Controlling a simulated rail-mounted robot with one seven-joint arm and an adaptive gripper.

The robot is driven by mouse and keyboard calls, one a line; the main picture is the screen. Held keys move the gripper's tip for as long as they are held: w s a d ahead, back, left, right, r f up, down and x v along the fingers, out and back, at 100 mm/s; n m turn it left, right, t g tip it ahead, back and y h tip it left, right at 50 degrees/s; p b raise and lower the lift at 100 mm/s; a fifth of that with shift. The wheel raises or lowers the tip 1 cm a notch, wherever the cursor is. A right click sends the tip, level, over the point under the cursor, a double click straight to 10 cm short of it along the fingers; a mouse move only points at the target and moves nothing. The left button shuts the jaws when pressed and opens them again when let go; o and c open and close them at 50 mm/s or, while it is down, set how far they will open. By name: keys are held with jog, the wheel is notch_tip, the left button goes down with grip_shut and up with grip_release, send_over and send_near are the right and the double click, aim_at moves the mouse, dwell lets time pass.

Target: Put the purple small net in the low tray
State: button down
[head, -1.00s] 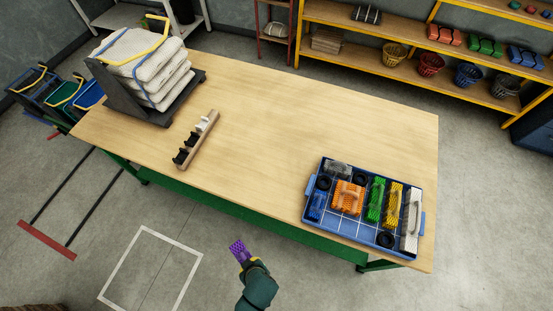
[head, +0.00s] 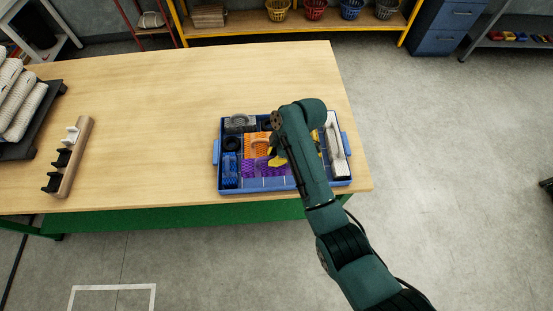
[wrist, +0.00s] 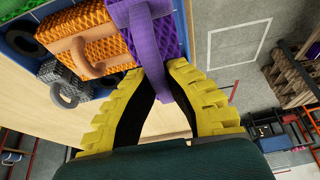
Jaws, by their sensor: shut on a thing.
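The purple small net (head: 262,168) is at the low blue tray (head: 215,152), just in front of the orange net (head: 257,143) and right of the blue net (head: 230,170). I cannot tell whether it rests on the tray floor. My gripper (head: 279,161) is over the tray, its yellow fingers closed on the purple net's handle. In the wrist view the purple net (wrist: 150,38) lies beyond my gripper (wrist: 165,75), with its strap-like handle between the fingers. My arm hides the right-middle part of the tray.
A grey net (head: 240,123), a black ring (head: 232,144) and a white net (head: 335,150) are also in the tray. A wooden rack with hooks (head: 70,155) and a dark stand of white nets (head: 45,120) are at left. The table's middle is clear.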

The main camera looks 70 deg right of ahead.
aim_at(274, 169)
notch_tip(274, 169, down, 8)
jog(key=shift+a+f+b, duration=0.1)
jog(key=shift+b, duration=0.35)
jog(key=c, duration=1.2)
grip_release()
jog(key=shift+c, duration=0.2)
jog(key=p+v, duration=0.1)
jog(key=v, duration=1.1)
jog(key=shift+s+p, duration=0.15)
jog(key=shift+p, duration=0.15)
